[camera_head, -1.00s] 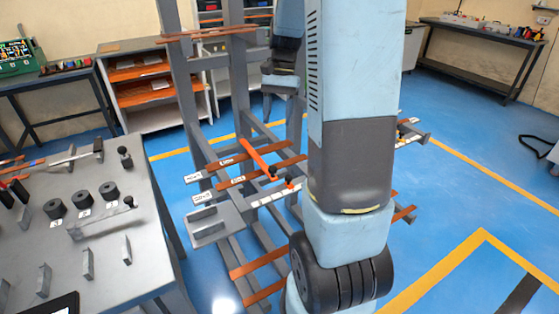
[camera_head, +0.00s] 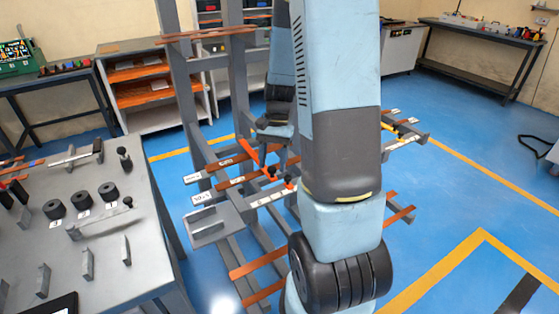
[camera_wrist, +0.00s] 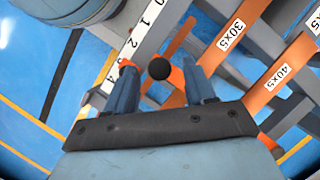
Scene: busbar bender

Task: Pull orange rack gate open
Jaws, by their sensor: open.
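The orange rack gate (camera_head: 249,152) is a slim bar lying across the rack's copper bars in the head view. Its black knob (camera_head: 271,171) shows near its lower end. In the wrist view the round black knob (camera_wrist: 159,69) sits between the fingertips of my gripper (camera_wrist: 160,76), with orange gate parts (camera_wrist: 180,36) beside and behind it. My gripper is open, with one finger on each side of the knob. I cannot tell whether either finger touches it. In the head view my arm hides part of the rack, and the fingers are hard to make out.
The grey rack (camera_head: 183,100) holds labelled copper bars (camera_head: 232,160), which show as 30x5 and 40x5 in the wrist view (camera_wrist: 285,82). A white numbered scale (camera_wrist: 135,45) runs beside the knob. A grey workbench (camera_head: 150,215) stands left. Blue floor (camera_head: 440,200) is clear at right.

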